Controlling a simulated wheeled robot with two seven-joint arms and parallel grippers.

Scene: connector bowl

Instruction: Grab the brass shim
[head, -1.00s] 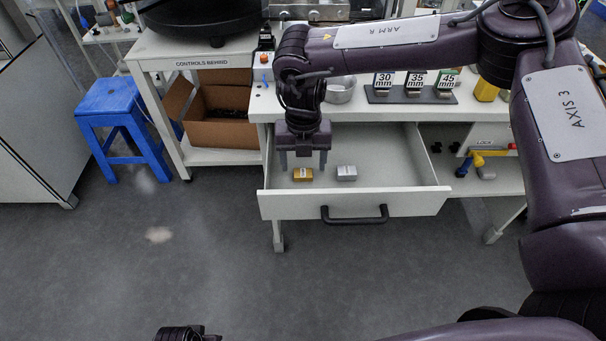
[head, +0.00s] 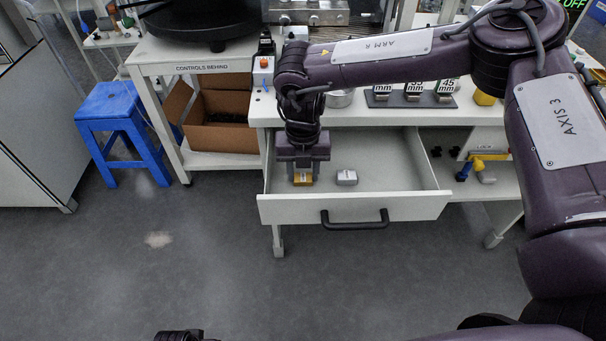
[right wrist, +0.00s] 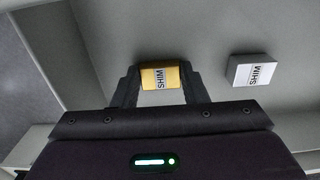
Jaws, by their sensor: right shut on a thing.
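My right gripper (head: 303,176) reaches down into the drawer and is shut on the brass shim. My left gripper is not clearly in view; only a dark part of my body shows at the bottom edge.
A silver shim (head: 346,177) lies in the drawer to the right of the brass one; it also shows in the right wrist view (right wrist: 250,70). The drawer's walls surround both. A blue stool (head: 115,105) and a cardboard box (head: 222,138) are to the left.

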